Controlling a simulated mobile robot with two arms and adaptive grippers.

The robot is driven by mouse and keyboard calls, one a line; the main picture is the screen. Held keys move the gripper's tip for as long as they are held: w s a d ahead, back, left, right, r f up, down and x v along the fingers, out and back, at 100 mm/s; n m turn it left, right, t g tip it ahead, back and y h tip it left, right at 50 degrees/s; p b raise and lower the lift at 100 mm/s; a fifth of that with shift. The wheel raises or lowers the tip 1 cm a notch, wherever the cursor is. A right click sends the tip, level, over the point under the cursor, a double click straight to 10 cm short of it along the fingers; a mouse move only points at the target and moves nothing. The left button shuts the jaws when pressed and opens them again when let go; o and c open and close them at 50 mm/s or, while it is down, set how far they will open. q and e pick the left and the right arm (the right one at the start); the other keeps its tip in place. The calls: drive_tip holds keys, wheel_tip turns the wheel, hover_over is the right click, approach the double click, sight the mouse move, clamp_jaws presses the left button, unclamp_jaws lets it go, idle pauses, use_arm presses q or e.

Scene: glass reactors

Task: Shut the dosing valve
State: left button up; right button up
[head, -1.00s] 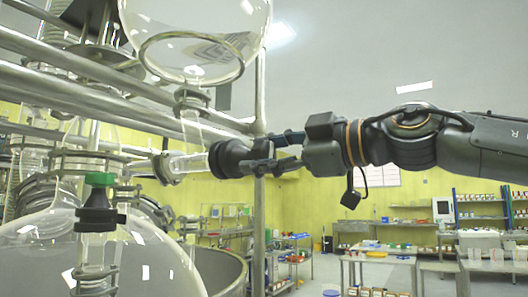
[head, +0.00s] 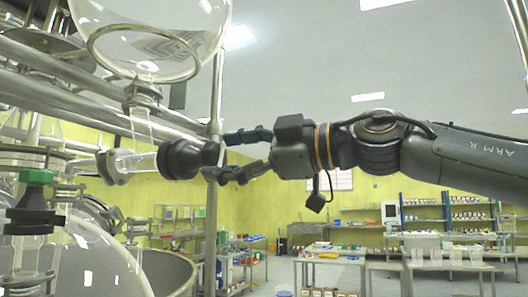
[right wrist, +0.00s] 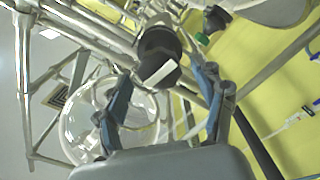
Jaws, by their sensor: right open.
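The dosing valve appears to be the round black knob (head: 182,159) on the end of a horizontal glass side tube (head: 137,162), left of centre in the head view. In the right wrist view the knob (right wrist: 158,42) faces me, with a white bar mark across its front. My right gripper (head: 220,157) is open and empty just to the right of the knob, its fingers pointing at it. In the right wrist view the fingers stand on either side, below the knob, with a gap between them. My left gripper is not in view.
A green-capped black fitting (head: 35,190) stands at the lower left. A large glass vessel (head: 150,30) hangs above the knob, held in a steel pipe frame (head: 214,110). Benches (head: 330,262) and shelves stand far behind. Space around my right arm looks clear.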

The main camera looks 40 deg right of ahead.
drive_tip(key=v, duration=0.9)
drive_tip(key=shift+s, duration=0.25)
drive_tip(key=shift+d, duration=0.1)
